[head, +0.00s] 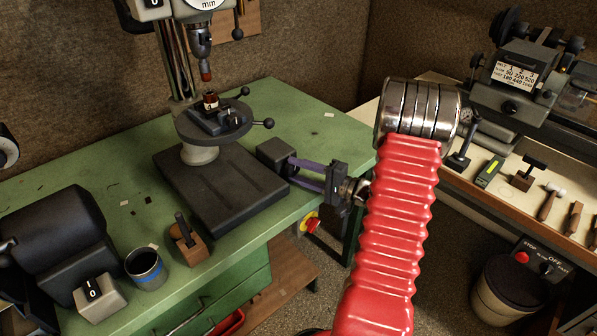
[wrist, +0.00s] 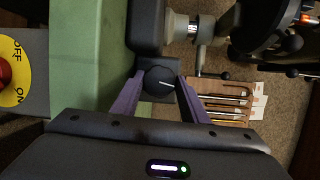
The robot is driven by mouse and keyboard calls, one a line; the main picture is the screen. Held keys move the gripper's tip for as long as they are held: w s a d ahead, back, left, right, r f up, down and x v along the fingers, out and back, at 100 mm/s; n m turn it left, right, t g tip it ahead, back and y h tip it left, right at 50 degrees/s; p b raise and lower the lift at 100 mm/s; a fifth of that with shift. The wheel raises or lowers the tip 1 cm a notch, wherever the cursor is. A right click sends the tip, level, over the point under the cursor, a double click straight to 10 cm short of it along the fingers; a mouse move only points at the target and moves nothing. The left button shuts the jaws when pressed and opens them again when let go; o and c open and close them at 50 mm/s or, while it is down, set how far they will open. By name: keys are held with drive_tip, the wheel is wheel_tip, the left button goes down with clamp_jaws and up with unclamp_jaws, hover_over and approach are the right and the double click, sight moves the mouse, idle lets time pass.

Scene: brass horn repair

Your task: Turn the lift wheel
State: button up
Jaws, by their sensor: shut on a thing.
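The lift wheel appears as a small dark round knob (wrist: 160,77) with a white line on its face, on the side of a dark box (head: 275,152). That box stands at the right of the black drill press base (head: 225,185), and also shows in the wrist view (wrist: 146,22). My gripper (head: 294,171) reaches in from the right with its purple fingers level with the box. In the wrist view my gripper (wrist: 160,88) has one finger on each side of the knob and is shut on it.
The drill press table (head: 213,118) with its clamped work stands above the base. A red stop button on a yellow disc (head: 309,225) is below the bench edge. A blue-grey cup (head: 146,270) and a wooden block tool (head: 188,241) stand on the green bench (head: 110,215).

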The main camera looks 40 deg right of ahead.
drive_tip(key=shift+d+f, duration=0.1)
drive_tip(key=shift+f, duration=0.15)
drive_tip(key=shift+s, duration=0.1)
drive_tip(key=o, duration=1)
